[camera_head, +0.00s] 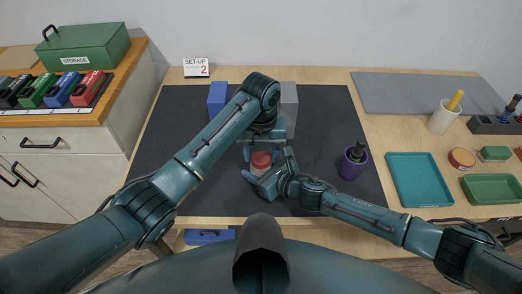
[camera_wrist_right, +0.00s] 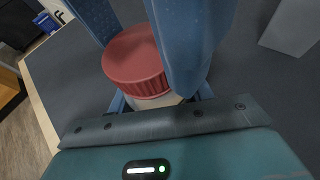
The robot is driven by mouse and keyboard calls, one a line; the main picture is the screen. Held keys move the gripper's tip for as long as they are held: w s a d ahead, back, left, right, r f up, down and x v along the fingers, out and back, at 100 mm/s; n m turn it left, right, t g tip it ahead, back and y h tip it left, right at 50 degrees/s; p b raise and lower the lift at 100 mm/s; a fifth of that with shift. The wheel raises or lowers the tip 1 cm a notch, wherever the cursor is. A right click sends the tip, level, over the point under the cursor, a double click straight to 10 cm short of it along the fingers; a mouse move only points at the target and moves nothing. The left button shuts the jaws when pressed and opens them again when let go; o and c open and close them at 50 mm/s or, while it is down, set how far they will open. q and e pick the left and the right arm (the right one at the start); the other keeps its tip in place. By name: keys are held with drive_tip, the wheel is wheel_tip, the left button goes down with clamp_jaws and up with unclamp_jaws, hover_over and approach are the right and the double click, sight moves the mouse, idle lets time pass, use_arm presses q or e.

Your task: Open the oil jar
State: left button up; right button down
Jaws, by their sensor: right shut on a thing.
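The oil jar stands on the dark mat with its red ribbed lid (camera_head: 261,159) on top; the pale jar body (camera_wrist_right: 152,101) shows just under the lid in the right wrist view. My right gripper (camera_head: 262,171) comes in from the right and is shut on the jar, its blue fingers on either side of the body below the lid. My left gripper (camera_head: 260,153) points down just behind and above the lid, with its fingers apart. No left finger shows touching the lid in the right wrist view.
A blue block (camera_head: 217,98) and a grey block (camera_head: 289,108) stand behind the arms. A purple cup (camera_head: 352,163) with a dark-handled tool stands right of the jar. A teal tray (camera_head: 420,180) lies farther right. The mat's left part (camera_head: 165,130) is clear.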

use_arm(q)
drive_tip(key=c, duration=0.8)
drive_tip(key=n, duration=0.6)
drive_tip(key=shift+n, duration=0.4)
drive_tip(key=n, duration=0.4)
drive_tip(key=shift+n, duration=0.4)
drive_tip(key=n, duration=0.7)
drive_tip(key=shift+r, duration=0.1)
drive_tip(key=n, duration=0.5)
drive_tip(key=o, duration=1.1)
